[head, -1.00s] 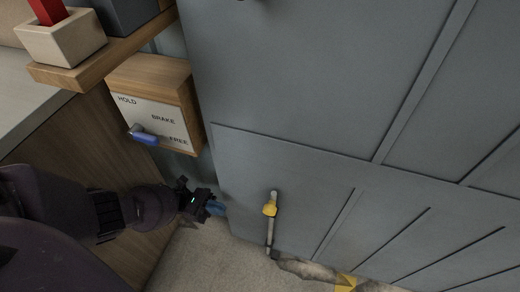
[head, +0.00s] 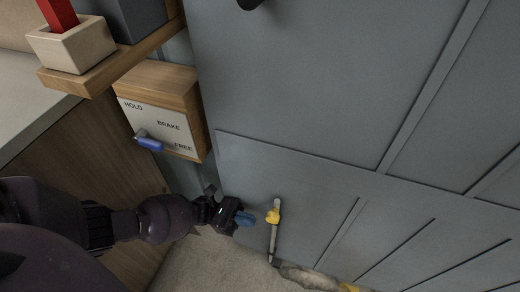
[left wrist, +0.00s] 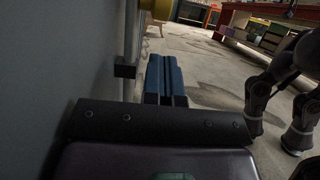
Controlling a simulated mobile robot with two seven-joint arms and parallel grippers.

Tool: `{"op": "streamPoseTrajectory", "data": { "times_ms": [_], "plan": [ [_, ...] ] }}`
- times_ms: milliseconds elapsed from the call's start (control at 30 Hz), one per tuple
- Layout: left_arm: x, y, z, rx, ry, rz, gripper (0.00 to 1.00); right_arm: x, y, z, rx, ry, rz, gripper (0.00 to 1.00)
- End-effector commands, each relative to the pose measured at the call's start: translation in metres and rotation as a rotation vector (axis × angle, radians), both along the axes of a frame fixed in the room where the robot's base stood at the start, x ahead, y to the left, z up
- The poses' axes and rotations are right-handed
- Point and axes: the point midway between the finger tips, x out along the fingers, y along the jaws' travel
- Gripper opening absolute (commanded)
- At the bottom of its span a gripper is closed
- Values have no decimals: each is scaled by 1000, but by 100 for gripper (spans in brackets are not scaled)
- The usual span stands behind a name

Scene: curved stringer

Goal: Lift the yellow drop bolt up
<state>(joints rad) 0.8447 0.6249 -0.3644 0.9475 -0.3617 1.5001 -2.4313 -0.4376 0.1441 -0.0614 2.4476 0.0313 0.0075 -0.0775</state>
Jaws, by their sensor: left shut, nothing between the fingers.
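The yellow drop bolt (head: 273,217) is a yellow knob on a grey vertical rod, low on the grey door panel in the head view. The rod (head: 272,242) reaches down to the floor edge. My left gripper (head: 246,219) is just left of the yellow knob, with its blue fingers shut and empty, apart from it. In the left wrist view the blue fingers (left wrist: 165,78) are together, and part of the yellow knob (left wrist: 157,8) shows at the top edge, above and slightly left of the fingertips. My right gripper is not in view.
A wooden brake box (head: 165,108) with a blue lever (head: 149,144) is mounted left of the door. A shelf (head: 110,62) above it holds a beige block with a red piece. The grey door (head: 320,90) stands close to my gripper.

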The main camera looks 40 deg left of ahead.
Motion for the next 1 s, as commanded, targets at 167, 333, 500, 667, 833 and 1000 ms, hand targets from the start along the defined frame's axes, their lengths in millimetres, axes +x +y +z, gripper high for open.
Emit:
{"op": "streamPoseTrajectory", "data": {
  "times_ms": [167,333,500,667,833,1000],
  "plan": [
    [8,-28,11,-2,-1,-2,0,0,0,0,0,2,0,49],
    [9,-32,21,1,0,-1,0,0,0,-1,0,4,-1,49],
    [10,-35,27,0,0,0,0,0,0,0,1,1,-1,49],
    [10,-36,28,0,1,0,0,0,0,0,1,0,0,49],
    [10,-36,28,0,0,0,0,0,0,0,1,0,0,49],
    [11,-36,37,0,-3,0,0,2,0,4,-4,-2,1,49]
  ]
}}
